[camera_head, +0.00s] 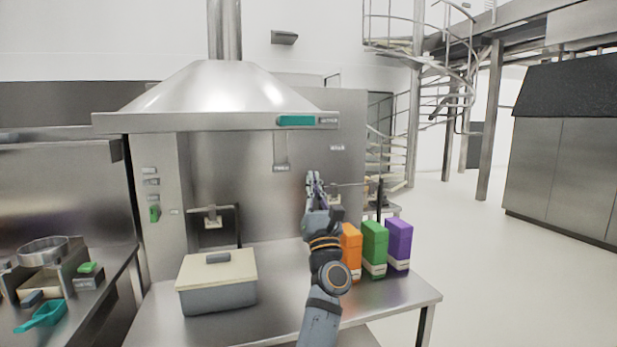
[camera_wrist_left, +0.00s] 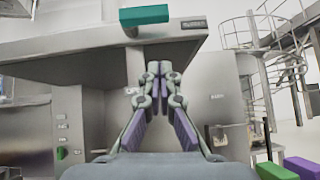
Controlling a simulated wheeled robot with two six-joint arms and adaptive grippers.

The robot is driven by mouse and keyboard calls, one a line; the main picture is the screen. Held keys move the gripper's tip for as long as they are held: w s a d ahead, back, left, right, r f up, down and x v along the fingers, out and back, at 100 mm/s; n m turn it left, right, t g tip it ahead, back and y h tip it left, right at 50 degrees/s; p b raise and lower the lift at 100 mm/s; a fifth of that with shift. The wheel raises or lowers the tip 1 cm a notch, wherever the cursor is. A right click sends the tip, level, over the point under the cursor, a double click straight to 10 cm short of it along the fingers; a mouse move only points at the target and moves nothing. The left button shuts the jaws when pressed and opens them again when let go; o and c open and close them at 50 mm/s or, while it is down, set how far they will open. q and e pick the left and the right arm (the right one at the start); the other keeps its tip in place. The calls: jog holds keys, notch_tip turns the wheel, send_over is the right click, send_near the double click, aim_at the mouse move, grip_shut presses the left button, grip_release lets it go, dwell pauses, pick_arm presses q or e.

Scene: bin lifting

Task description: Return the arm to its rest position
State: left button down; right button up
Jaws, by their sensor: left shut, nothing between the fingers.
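My left gripper (camera_head: 314,182) is raised above the steel table, in front of the back panel under the hood. It points up and away. In the left wrist view the fingers of my left gripper (camera_wrist_left: 153,75) meet at the tips with nothing between them. A grey bin with a cream lid (camera_head: 217,282) stands on the table to the left of my arm, apart from it. Its lid is on. My right gripper is not in either view.
Orange (camera_head: 351,250), green (camera_head: 374,248) and purple (camera_head: 398,243) boxes stand on the table (camera_head: 400,295), right of my arm; the orange one is partly hidden by it. The hood (camera_head: 215,121) overhangs the table. A teal block (camera_head: 297,121) sits on its edge. Open floor lies at right.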

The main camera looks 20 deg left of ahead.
pick_arm(q)
jog(key=shift+s+f, duration=0.1)
jog(key=shift+f, duration=0.35)
jog(key=shift+s+d, duration=0.1)
